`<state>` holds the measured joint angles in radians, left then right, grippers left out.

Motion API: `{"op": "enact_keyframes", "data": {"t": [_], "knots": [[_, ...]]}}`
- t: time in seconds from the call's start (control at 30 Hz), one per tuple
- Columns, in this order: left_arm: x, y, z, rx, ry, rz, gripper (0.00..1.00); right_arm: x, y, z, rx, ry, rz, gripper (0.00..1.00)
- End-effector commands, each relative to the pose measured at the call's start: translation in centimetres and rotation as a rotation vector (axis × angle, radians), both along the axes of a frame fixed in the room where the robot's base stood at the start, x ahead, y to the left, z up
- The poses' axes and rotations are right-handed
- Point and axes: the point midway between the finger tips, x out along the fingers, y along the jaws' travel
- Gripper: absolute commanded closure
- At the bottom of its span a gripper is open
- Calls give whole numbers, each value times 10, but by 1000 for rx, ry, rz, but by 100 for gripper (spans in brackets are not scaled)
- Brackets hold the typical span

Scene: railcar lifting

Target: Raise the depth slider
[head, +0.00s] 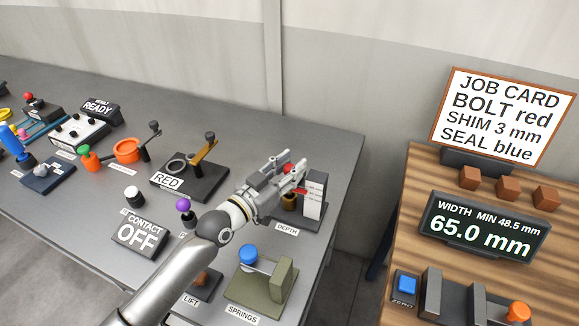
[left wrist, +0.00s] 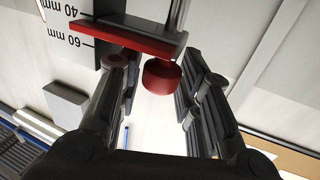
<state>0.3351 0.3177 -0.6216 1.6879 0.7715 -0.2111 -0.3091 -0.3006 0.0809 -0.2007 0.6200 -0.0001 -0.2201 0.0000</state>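The depth slider is a red knob (left wrist: 162,77) joined to a dark carriage with a red pointer edge (left wrist: 120,36), on a metal rod. In the head view the scale (head: 314,197) stands on the DEPTH base (head: 311,224), partly behind my gripper. My left gripper (head: 296,172) is at the slider. Its fingers (left wrist: 160,85) are apart, with the knob showing between them; contact is not clear. My right gripper is not in view.
A SPRINGS stand (head: 277,283) with a blue knob (head: 249,254) is in front of the DEPTH stand. A RED-labelled fixture (head: 205,181) and a purple knob (head: 183,204) are to the left. A wooden table (head: 398,225) with a width display (head: 484,227) stands at right, across a gap.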

Motion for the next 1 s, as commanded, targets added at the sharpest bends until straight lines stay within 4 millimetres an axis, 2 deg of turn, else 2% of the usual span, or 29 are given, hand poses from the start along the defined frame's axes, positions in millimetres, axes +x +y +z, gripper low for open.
{"op": "enact_keyframes", "data": {"t": [0.03,0.2,0.23,0.47,0.7,0.97,1.0], "knots": [[0,0,0,0,0,0,77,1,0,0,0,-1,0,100],[0,0,0,0,0,0,99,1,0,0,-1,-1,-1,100],[0,0,0,0,0,0,100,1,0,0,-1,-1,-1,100],[0,0,3,1,-1,0,100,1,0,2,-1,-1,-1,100],[0,0,24,2,-1,0,100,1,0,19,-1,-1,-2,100],[0,0,25,-3,-5,1,100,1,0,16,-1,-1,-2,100],[1,0,25,-3,-5,1,71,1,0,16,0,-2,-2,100]]}}
